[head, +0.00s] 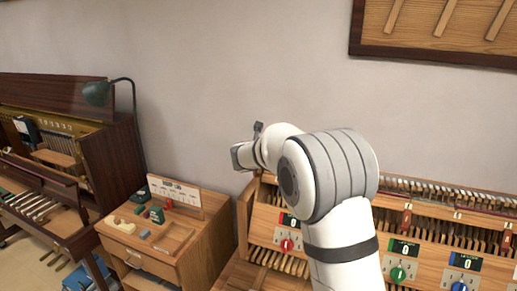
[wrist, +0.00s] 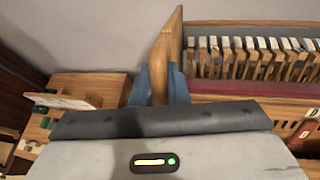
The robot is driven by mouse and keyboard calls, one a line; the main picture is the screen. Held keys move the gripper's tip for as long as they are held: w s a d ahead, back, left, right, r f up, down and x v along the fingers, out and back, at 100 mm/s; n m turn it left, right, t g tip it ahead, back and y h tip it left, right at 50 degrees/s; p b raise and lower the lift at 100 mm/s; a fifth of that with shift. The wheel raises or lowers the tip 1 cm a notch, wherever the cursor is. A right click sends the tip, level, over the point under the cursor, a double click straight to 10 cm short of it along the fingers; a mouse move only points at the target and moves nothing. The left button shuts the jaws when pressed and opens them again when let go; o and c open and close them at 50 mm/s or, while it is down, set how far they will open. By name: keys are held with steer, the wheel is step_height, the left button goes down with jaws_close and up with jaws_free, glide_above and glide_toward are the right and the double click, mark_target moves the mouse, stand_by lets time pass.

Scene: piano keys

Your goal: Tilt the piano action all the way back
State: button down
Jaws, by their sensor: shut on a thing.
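The piano action (head: 452,193) is a long wooden frame with a row of hammers at the right in the head view. Its left end is partly behind my arm. In the wrist view its pale hammer heads (wrist: 250,45) run off to the right. My gripper (wrist: 160,82) has blue fingers on both sides of an upright wooden end piece (wrist: 168,50) at the action's left end, and is shut on it. The end piece rises above the fingers, against the wall. In the head view the fingertips are hidden, so the grip shows only in the wrist view.
Below the action are displays reading 0 with red (head: 287,245), green (head: 398,274) and blue (head: 459,287) knobs. A small wooden cabinet (head: 190,245) with tools stands to the left. A wall is behind.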

steer(key=shift+w+d+r+g, duration=0.1)
steer(key=shift+w+r+g, duration=0.25)
steer(key=shift+w, duration=0.3)
steer(key=shift+r, duration=0.15)
steer(key=shift+d+r, duration=0.1)
steer(key=c, duration=1.5)
jaws_free()
steer(key=shift+w+f, duration=0.15)
steer(key=shift+f, duration=0.1)
steer(key=b+v, duration=0.1)
steer(key=v, duration=0.7)
steer(key=shift+d, duration=0.15)
